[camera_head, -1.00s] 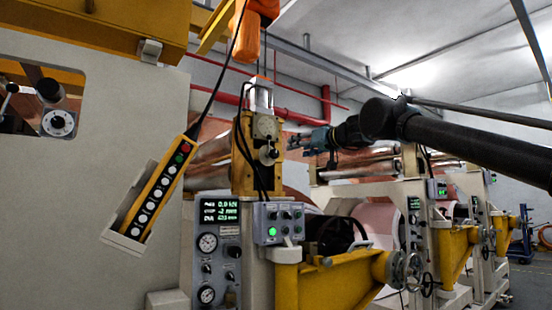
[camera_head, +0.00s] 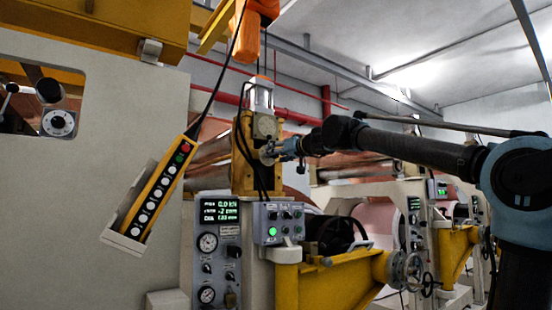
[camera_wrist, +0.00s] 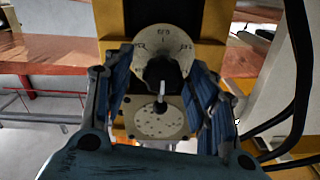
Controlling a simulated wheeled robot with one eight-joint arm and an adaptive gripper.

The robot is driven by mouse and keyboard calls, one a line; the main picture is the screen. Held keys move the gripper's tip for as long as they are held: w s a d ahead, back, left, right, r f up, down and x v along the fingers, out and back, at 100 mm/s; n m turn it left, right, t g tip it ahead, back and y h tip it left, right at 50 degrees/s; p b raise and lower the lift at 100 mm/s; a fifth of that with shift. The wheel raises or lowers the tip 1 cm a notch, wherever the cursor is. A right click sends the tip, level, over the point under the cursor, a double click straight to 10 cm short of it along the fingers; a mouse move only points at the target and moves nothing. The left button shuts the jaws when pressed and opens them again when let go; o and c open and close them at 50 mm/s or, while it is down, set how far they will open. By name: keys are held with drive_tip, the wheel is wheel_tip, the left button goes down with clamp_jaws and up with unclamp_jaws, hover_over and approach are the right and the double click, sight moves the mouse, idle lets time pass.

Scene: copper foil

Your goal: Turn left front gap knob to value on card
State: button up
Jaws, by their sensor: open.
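The gap knob (camera_wrist: 162,75) is a dark round knob with a pale pointer or handle, in front of a cream dial plate (camera_wrist: 165,48) with markings around its top. My gripper (camera_wrist: 160,98) is open, with one blue finger on each side of the knob in the wrist view. In the head view my gripper (camera_head: 272,150) is at the knob, which it partly hides. I cannot tell whether the fingers touch it. I cannot make out a value card.
Black cables (camera_wrist: 300,75) hang right of the housing in the wrist view. A control box (camera_head: 279,223) with a green light and a display panel (camera_head: 218,209) stand below.

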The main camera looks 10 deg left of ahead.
drive_tip(key=shift+w+a, duration=0.4)
drive_tip(key=shift+a, duration=0.05)
drive_tip(key=shift+c, duration=0.6)
drive_tip(key=c, duration=1)
drive_tip(key=shift+m, duration=0.4)
drive_tip(key=m, duration=0.8)
drive_tip(key=shift+d+m, duration=0.1)
drive_tip(key=shift+m, duration=0.2)
drive_tip(key=m, duration=0.7)
drive_tip(key=shift+f, duration=0.15)
drive_tip(key=m, duration=0.3)
drive_tip(key=shift+m, duration=0.4)
drive_tip(key=shift+f+m, duration=0.15)
drive_tip(key=shift+m, duration=1.65)
